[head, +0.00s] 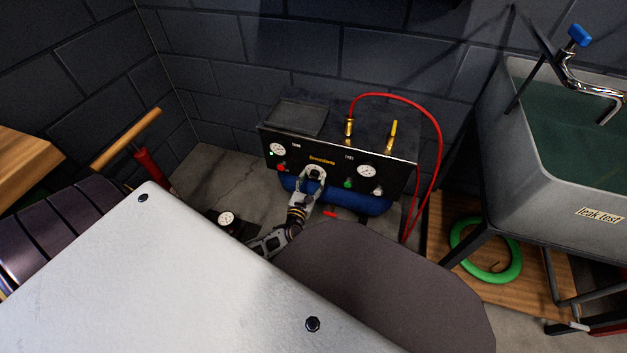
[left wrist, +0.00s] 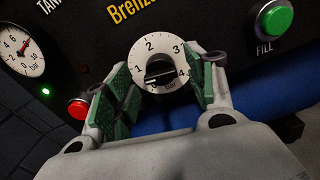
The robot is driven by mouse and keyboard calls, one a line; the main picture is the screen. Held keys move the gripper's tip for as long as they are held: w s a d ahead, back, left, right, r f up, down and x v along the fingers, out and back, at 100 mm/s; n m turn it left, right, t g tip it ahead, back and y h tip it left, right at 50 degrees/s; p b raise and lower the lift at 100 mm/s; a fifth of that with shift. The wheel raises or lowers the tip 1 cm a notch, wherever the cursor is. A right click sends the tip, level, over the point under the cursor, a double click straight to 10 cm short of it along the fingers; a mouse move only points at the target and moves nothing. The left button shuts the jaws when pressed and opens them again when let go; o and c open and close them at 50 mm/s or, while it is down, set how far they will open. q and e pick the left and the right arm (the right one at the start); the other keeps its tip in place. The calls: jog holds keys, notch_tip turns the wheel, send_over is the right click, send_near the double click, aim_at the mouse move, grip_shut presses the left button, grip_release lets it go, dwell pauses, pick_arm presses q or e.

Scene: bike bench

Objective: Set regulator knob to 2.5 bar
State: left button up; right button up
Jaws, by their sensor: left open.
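The regulator knob (left wrist: 160,72) is a black knob on a white round dial (left wrist: 147,46) marked 1 to 4 and "bar". I cannot tell for sure which mark its pointer faces. My left gripper (left wrist: 163,88) is open, with its green-padded fingers on either side of the dial. Whether the pads touch the knob is unclear. In the head view my left gripper (head: 314,176) is at the front panel of the compressor (head: 330,145) and covers most of the dial. My right gripper is not in view.
In the left wrist view, a red button (left wrist: 78,109) and a TANK gauge (left wrist: 22,50) are left of the dial. A green FILL button (left wrist: 275,20) is right. In the head view, a red hose (head: 438,140) loops at the right, near a sink (head: 540,190).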

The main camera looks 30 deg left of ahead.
pick_arm(q)
jog(key=shift+w+a, duration=0.15)
jog(key=shift+w, duration=0.55)
jog(key=shift+c, duration=0.3)
jog(key=c, duration=1)
